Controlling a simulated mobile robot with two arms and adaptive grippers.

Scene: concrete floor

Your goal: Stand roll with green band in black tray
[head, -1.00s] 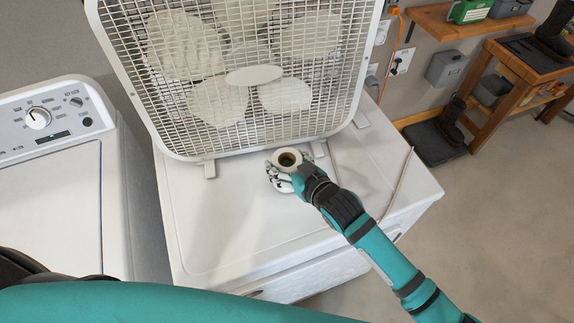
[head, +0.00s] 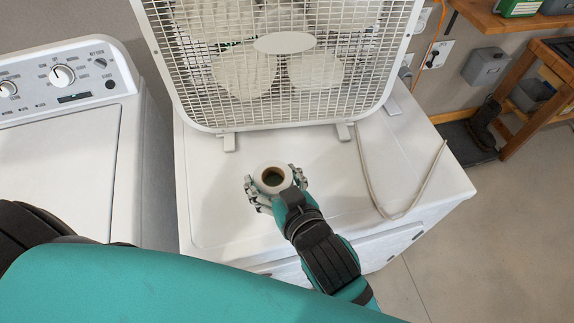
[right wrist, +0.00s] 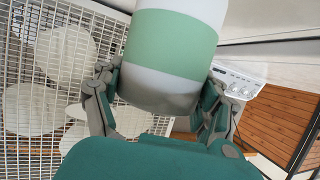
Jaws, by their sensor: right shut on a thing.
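The roll with the green band (head: 273,184) is upright in my right gripper (head: 275,180), above the white machine top in front of the fan. Its open end faces up in the head view. In the right wrist view the roll (right wrist: 172,45) is white with a wide green band, and the fingers close around its sides. A black tray (head: 457,139) lies on the floor by the wall at the right, with a dark boot in it; part of it is hidden behind the white machine. My left gripper is out of view.
A white box fan (head: 283,80) stands on the white machine (head: 225,205). A pale cord (head: 372,185) hangs over its top at the right. A washer (head: 60,140) is at the left. A wooden bench (head: 520,95) stands beyond the tray. Concrete floor at the right is open.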

